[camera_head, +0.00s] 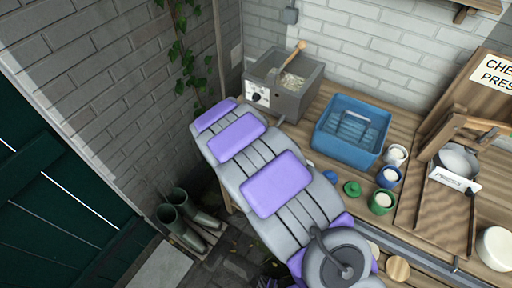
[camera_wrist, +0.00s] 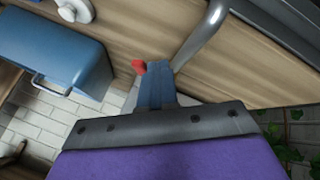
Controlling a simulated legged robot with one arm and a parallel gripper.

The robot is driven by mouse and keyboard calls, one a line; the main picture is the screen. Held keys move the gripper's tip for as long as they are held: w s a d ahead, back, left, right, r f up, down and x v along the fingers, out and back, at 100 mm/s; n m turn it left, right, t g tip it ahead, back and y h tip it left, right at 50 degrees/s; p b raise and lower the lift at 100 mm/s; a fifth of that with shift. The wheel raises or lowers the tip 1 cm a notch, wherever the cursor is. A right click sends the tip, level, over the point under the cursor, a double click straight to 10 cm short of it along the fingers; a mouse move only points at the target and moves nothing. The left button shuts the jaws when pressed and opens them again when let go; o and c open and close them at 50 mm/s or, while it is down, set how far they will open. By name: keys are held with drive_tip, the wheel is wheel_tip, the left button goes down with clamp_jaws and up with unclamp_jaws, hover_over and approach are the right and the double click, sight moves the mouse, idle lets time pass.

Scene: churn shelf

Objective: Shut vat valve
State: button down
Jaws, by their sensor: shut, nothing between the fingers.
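The grey box-shaped vat (camera_head: 279,94) stands at the back left of the wooden counter in the head view, with a wooden-handled ladle and pale contents in it. A short grey pipe (camera_head: 279,119) shows at its lower front, partly behind my arm. I cannot make out the valve's position there. In the wrist view my gripper (camera_wrist: 155,85) is shut and empty. A small red piece (camera_wrist: 139,67) is at its tip, possibly a valve handle; I cannot tell whether they touch. A curved grey tube (camera_wrist: 203,35) passes beside the tip. My gripper is not discernible in the head view.
A blue tub (camera_head: 347,149) stands right of the vat and also shows in the wrist view (camera_wrist: 58,45). Several small pots, including a green one (camera_head: 381,207), stand nearby. A wooden press (camera_head: 437,200) is at right. Boots (camera_head: 178,215) stand on the floor at left.

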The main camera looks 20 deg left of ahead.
drive_tip(key=n, duration=0.1)
drive_tip(key=d+n+y, duration=0.2)
drive_tip(key=shift+w+d+t+b, duration=0.25)
drive_tip(key=shift+t+b, duration=0.05)
drive_tip(key=shift+b, duration=0.1)
drive_tip(key=shift+w+d, duration=0.15)
drive_tip(key=shift+d, duration=0.25)
drive_tip(key=n+y, duration=0.1)
drive_tip(key=d+n, duration=0.1)
drive_tip(key=shift+w+r+n+y+p, duration=0.1)
drive_tip(key=shift+w+n+y+p, duration=0.15)
drive_tip(key=shift+n+y+p, duration=0.15)
drive_tip(key=shift+w+d+n+y, duration=0.1)
drive_tip(key=shift+d+n+y, duration=0.05)
drive_tip(key=shift+n+y, duration=0.2)
drive_tip(key=w+d+n+y+p, duration=0.1)
drive_tip(key=n+p, duration=0.1)
drive_tip(key=shift+d+r+n+p, duration=0.1)
drive_tip(key=shift+d+n+p, duration=0.05)
drive_tip(key=shift+n+p, duration=0.15)
drive_tip(key=shift+w+d+n+y+p, duration=0.3)
drive_tip(key=shift+w+n+y+p, duration=0.3)
drive_tip(key=shift+n+p, duration=0.3)
drive_tip(key=shift+f+g, duration=0.2)
drive_tip(key=shift+g, duration=0.2)
drive_tip(key=shift+s, duration=0.1)
